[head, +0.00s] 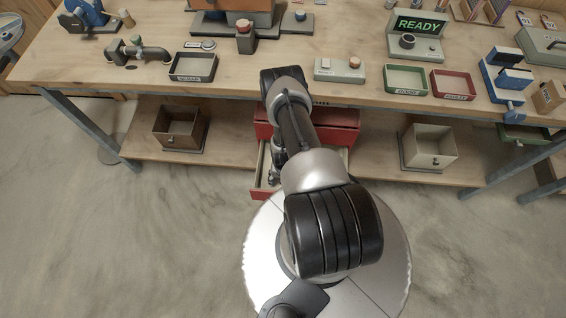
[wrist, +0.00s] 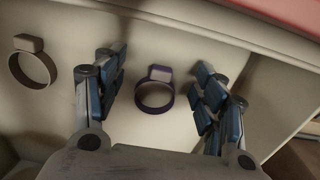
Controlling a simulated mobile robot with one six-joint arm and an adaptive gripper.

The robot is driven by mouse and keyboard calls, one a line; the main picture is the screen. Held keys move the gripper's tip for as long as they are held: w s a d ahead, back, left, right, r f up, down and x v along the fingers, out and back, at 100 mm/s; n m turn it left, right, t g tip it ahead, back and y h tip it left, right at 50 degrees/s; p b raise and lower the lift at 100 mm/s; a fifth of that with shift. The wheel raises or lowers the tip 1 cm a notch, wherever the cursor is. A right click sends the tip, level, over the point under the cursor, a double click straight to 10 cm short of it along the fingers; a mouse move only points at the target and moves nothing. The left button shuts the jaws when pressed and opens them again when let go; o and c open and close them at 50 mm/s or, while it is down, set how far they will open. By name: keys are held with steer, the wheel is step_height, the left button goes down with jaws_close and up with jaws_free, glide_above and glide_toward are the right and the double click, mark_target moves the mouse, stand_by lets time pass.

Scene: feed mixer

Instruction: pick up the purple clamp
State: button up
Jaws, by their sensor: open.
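The purple clamp (wrist: 155,92) is a dark purple ring with a small block at its top. It lies on the pale floor of the open drawer (head: 262,172), in the wrist view. My gripper (wrist: 160,85) is open, with its blue-padded fingers on either side of the clamp and apart from it in the picture. I cannot tell how far above the clamp the fingertips are. In the head view my arm hides most of the drawer, and the clamp cannot be made out there.
The drawer's wall (wrist: 240,40) runs along the upper right. The red cabinet (head: 335,125) stands under the workbench (head: 130,72), between a brown bin (head: 180,130) and a pale bin (head: 428,148).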

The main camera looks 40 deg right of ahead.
steer(key=c, duration=1.1)
steer(key=shift+o, duration=0.2)
